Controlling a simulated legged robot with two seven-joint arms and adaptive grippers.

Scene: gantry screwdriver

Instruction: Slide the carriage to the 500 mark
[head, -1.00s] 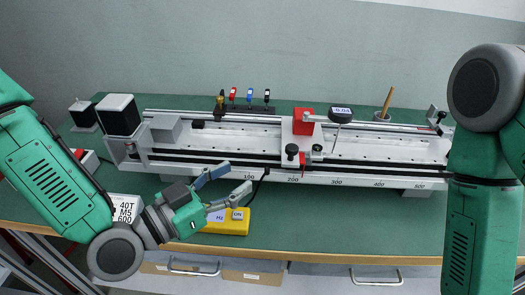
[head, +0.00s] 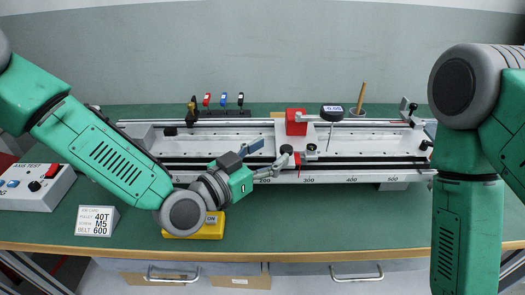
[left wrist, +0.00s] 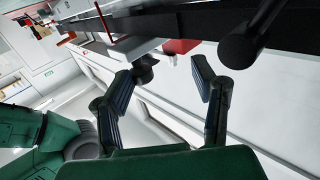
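The carriage, with its red block (head: 296,122), sits on the rail, its red pointer (head: 299,158) just short of the 300 mark. The 500 mark (head: 392,180) is farther right on the scale. A black knob (head: 286,149) is on the carriage front. My left gripper (head: 268,155) is at the knob's left side, fingers apart. In the left wrist view the left gripper (left wrist: 162,82) is open, with a dark round part (left wrist: 143,70) by one fingertip; whether they touch is unclear. My right arm stands at the right, its gripper out of view.
The rail (head: 380,160) right of the carriage looks clear. A label card (head: 97,221) and a white control box (head: 35,187) stand left. A holder with a wooden stick (head: 359,104) is behind the rail.

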